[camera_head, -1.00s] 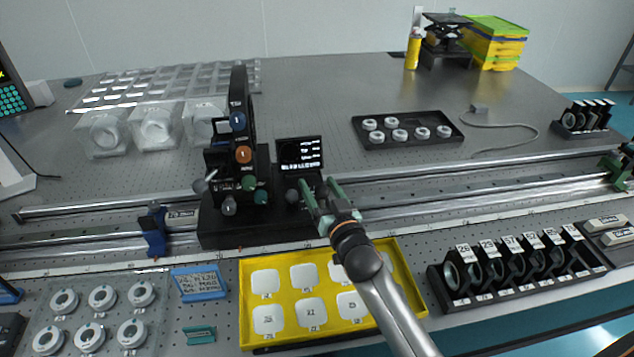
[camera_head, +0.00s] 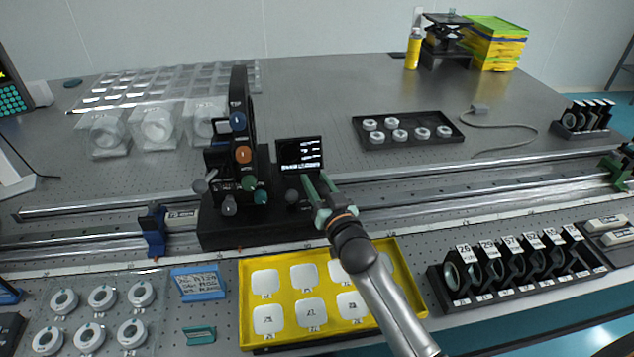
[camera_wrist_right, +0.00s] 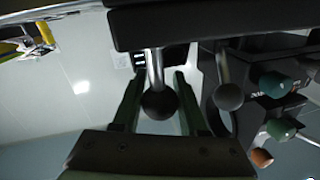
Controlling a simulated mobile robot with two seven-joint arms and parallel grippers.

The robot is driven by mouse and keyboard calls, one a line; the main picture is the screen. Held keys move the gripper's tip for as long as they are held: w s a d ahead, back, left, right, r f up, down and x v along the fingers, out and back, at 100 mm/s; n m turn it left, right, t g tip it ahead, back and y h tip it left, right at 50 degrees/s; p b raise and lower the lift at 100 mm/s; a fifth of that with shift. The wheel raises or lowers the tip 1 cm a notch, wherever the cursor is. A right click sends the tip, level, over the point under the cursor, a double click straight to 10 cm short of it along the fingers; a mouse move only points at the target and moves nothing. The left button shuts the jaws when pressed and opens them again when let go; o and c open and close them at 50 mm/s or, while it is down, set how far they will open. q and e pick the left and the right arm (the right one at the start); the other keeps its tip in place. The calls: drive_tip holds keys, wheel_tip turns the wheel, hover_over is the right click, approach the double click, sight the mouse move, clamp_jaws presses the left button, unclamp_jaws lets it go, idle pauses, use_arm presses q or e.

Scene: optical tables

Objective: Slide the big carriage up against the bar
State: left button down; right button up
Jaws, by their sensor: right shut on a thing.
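The big carriage (camera_head: 225,228) is a black base on the long rails, carrying a tall black tower with coloured knobs and a small display (camera_head: 300,154). A dark ball knob (camera_head: 292,196) sits on its right part. My right gripper (camera_head: 316,190) reaches in from the front right, beside that knob. In the right wrist view, its green fingers stand on either side of a dark ball (camera_wrist_right: 160,103) on a metal stem and are shut on it. A blue upright piece (camera_head: 153,232) stands on the rail left of the carriage, with a gap between them. My left gripper is not in view.
The rails (camera_head: 420,190) run left to right, clear right of the carriage up to a green piece (camera_head: 617,172). A yellow tray (camera_head: 332,342) and a black rack of numbered mounts (camera_head: 520,280) lie in front. A black tray (camera_head: 408,143) lies behind.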

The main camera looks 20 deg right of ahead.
clamp_jaws()
idle(0.8)
